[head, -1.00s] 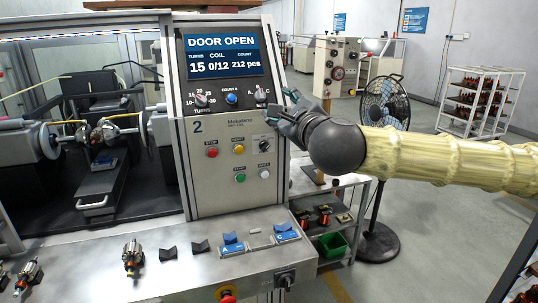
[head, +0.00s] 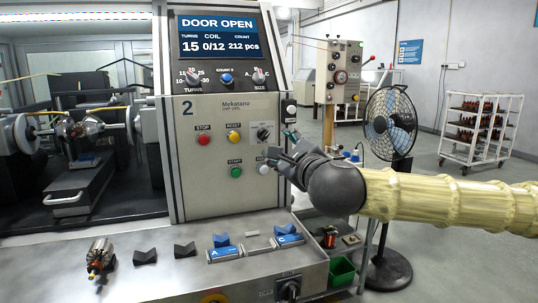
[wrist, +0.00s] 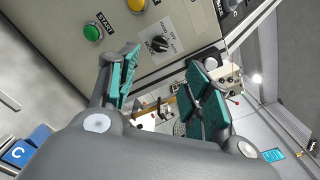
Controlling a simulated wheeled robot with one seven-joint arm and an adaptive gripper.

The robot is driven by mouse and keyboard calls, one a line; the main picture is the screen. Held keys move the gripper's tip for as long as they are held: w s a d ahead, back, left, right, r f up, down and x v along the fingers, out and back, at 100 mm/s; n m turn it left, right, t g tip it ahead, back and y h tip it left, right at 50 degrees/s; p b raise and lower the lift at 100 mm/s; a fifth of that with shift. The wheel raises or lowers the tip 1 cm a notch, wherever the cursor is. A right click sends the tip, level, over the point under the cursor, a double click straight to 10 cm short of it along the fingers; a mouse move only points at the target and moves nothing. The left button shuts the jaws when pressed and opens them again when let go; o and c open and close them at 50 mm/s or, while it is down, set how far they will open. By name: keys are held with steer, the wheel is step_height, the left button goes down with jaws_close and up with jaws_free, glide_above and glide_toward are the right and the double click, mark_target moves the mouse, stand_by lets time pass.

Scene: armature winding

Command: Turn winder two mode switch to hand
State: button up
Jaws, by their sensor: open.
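Winder two's panel (head: 215,150) carries a large "2". The mode switch (head: 264,133) is a small black rotary knob on a pale plate at the panel's right side. In the wrist view the mode switch (wrist: 160,43) shows just beyond and between my fingertips; its lettering is too small to read surely. My gripper (head: 281,143) is open and empty, in front of the panel's right edge, slightly right of and below the knob. My gripper also shows in the wrist view (wrist: 163,60), with teal finger pads apart. No contact with the knob is visible.
Near the switch are the red stop (head: 203,140), yellow reset (head: 234,137) and green start (head: 236,172) buttons. The screen (head: 217,37) reads DOOR OPEN. A bench (head: 180,268) with blue blocks juts out below. A fan (head: 391,130) stands to the right.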

mark_target(267, 137)
steer(key=p+x, duration=0.1)
steer(key=x, duration=0.9)
steer(key=shift+w+f, duration=0.2)
steer(key=shift+w, duration=0.15)
steer(key=shift+a, duration=0.1)
steer(key=c, duration=1)
